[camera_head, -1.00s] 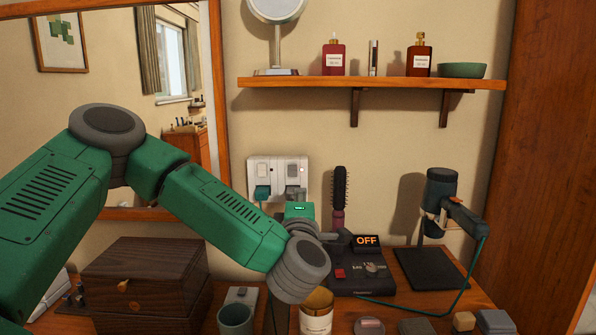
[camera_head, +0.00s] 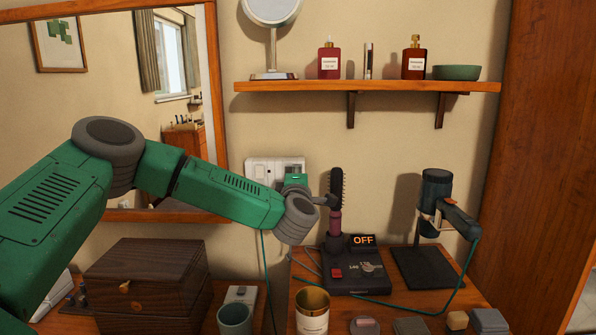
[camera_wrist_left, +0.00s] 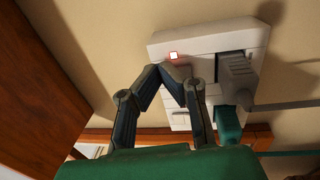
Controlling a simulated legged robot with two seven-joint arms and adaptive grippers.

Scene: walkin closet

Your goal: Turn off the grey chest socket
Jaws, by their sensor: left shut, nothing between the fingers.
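The white double wall socket (camera_head: 260,172) is on the wall behind my left wrist, partly hidden by it in the head view. The left wrist view shows its plate (camera_wrist_left: 205,42), with a grey plug (camera_wrist_left: 237,70) and a teal plug (camera_wrist_left: 228,125) in it. A switch with a red light (camera_wrist_left: 173,55) shows near the plate's edge, on the grey plug's side. My left gripper (camera_wrist_left: 165,72) is shut and empty, its fingertips close to this lit switch. I cannot tell whether they touch it. My right gripper is not in view.
A hairbrush (camera_head: 336,205) stands right of my wrist, by a dark device reading OFF (camera_head: 345,280). A wooden box (camera_head: 150,275), a cup (camera_head: 235,318) and a white-and-gold jar (camera_head: 312,312) stand below my arm. A shelf (camera_head: 370,87) runs above.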

